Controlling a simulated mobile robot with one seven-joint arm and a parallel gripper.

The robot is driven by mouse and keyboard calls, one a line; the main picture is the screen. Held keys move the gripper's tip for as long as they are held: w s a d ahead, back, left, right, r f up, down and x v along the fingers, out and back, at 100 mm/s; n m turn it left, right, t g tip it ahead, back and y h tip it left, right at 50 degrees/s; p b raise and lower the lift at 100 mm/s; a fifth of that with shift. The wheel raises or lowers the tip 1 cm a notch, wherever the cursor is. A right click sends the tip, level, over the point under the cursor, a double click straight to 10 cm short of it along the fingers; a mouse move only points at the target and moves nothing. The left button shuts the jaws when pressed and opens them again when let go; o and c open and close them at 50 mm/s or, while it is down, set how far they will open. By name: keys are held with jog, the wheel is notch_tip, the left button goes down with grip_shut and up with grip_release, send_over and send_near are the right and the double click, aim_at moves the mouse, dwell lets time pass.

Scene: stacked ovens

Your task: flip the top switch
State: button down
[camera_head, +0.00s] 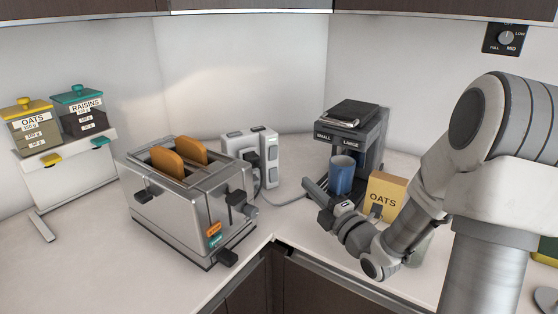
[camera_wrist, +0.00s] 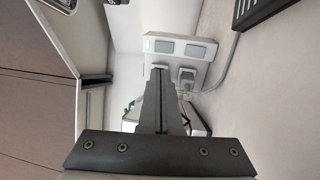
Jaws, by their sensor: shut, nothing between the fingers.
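A white power outlet unit (camera_head: 268,165) with switches stands at the back corner, behind and right of the toaster. A dark plug with a grey cord sits in it. In the wrist view the outlet unit (camera_wrist: 178,45) shows two pale grey rectangular panels and a plug (camera_wrist: 187,75). My gripper (camera_head: 308,183) is shut and empty, to the right of the outlet and apart from it, in front of the coffee maker. In the wrist view its closed fingers (camera_wrist: 159,72) point toward the unit and hide its lower left part. I cannot tell the switch positions.
The toaster (camera_head: 180,210) with two bread slices stands left of my gripper. The coffee maker (camera_head: 370,130), a blue cup (camera_head: 341,175) and an oats box (camera_head: 387,190) are close beside it. A dial (camera_head: 507,38) is on the right wall. The grey cord crosses the counter.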

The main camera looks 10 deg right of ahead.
aim_at(274, 150)
dwell(0.4)
jog(key=x, duration=1.4)
